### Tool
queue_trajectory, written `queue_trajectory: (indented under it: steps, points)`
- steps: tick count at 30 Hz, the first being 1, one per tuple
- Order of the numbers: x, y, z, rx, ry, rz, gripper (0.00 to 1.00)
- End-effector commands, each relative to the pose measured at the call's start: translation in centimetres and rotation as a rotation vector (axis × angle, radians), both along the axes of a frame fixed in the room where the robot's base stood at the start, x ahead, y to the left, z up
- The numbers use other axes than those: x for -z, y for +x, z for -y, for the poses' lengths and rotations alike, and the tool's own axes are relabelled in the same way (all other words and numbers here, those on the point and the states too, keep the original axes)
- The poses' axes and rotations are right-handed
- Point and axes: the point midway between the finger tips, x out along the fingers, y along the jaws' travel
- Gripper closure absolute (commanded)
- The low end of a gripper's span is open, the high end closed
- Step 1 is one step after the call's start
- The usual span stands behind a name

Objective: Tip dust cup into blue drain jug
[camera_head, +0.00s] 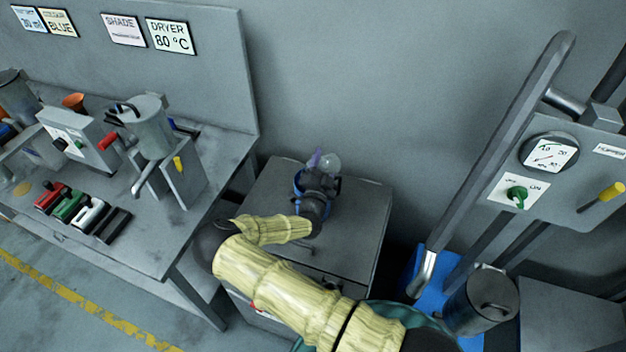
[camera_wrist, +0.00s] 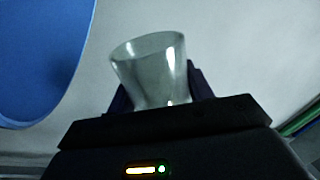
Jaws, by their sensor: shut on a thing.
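My gripper (camera_head: 322,178) is over the grey cabinet in the head view, at the end of my yellow-sleeved arm. It is shut on the clear dust cup (camera_head: 331,162), which shows just beyond the fingers. In the wrist view the cup (camera_wrist: 150,65) stands between the dark fingers (camera_wrist: 160,95), its wide mouth away from the gripper; I cannot make out dust in it. The blue drain jug (camera_head: 297,184) is mostly hidden behind my gripper in the head view. A large blue curved surface, apparently the jug (camera_wrist: 40,55), fills the wrist view's upper left, apart from the cup.
The grey cabinet top (camera_head: 355,215) is mostly clear. A bench (camera_head: 150,235) with a hopper machine and coloured blocks stands at left. A slanted metal pipe (camera_head: 490,150), a gauge panel (camera_head: 560,165) and a lidded metal canister (camera_head: 482,300) are at right. The wall is behind.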

Motion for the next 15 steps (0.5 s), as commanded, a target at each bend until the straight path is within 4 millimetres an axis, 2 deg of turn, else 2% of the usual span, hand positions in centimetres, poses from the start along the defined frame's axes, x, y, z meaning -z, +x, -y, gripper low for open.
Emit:
queue_trajectory:
  steps: [9,15]
  points:
    - [0.1,0.0,-1.3,-0.015,-0.031,-0.015,0.73]
    - [0.1,0.1,-0.8,-0.004,-0.052,-0.025,0.73]
